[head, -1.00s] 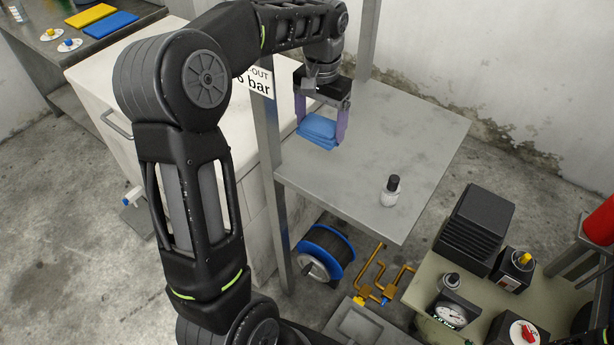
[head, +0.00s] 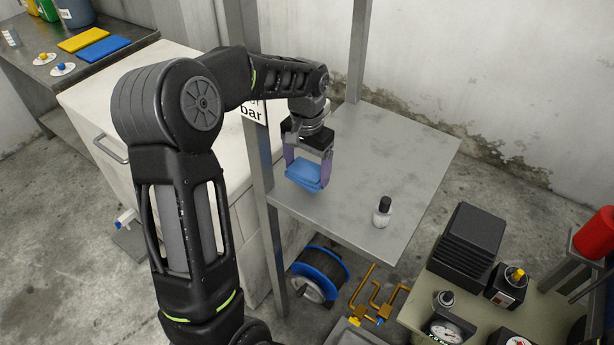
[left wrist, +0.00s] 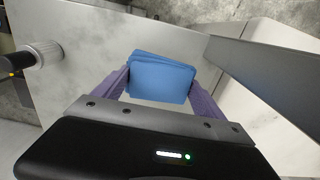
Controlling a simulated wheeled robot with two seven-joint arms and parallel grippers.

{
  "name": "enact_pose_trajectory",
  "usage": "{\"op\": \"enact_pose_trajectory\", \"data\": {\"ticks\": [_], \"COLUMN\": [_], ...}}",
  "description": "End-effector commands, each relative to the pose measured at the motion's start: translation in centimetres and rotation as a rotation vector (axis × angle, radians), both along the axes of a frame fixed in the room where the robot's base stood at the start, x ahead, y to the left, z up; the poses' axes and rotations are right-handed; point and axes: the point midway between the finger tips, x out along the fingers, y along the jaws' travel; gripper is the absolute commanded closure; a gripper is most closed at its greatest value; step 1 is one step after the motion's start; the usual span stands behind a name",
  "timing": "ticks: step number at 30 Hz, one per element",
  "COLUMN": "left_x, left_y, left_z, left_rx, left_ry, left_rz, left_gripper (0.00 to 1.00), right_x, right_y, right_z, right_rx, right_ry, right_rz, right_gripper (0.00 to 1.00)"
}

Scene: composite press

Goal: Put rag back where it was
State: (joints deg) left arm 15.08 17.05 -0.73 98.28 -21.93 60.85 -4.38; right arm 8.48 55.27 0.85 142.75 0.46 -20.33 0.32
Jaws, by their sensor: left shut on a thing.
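The rag is a folded blue cloth (head: 304,176) between the purple fingers of my left gripper (head: 307,172). It also shows in the left wrist view (left wrist: 160,78), with a finger of the gripper (left wrist: 160,92) at each side. The gripper is shut on it. In the head view the rag is at the left part of the grey metal shelf (head: 385,165), close to its front-left edge; I cannot tell whether it touches the surface. My right gripper is not in view.
A small white bottle with a black cap (head: 382,211) stands on the shelf, right of the rag. A grey post (head: 262,170) rises close at the gripper's left. The middle and back of the shelf are clear. A hose reel (head: 320,272) is below.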

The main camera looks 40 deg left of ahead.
Motion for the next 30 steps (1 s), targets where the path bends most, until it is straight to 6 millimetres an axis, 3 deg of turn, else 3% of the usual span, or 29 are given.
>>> {"op": "enact_pose_trajectory", "data": {"ticks": [8, 17, 29, 30], "left_x": [0.0, -0.1, 0.0, 0.0], "left_y": [0.0, 0.0, 0.0, 0.0], "left_z": [-0.2, -3.6, -4.2, -4.0], "left_rx": [0.000, 0.000, 0.000, 0.000], "left_ry": [0.001, 0.002, 0.000, 0.000], "left_rz": [0.000, 0.000, 0.000, 0.000], "left_gripper": [0.64, 0.64, 0.64, 0.16], "right_x": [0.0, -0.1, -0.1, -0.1], "right_y": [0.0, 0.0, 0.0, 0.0], "right_z": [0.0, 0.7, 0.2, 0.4], "right_rx": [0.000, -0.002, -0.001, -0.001], "right_ry": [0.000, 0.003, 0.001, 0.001], "right_rz": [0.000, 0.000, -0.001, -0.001], "right_gripper": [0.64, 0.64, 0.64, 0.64]}}
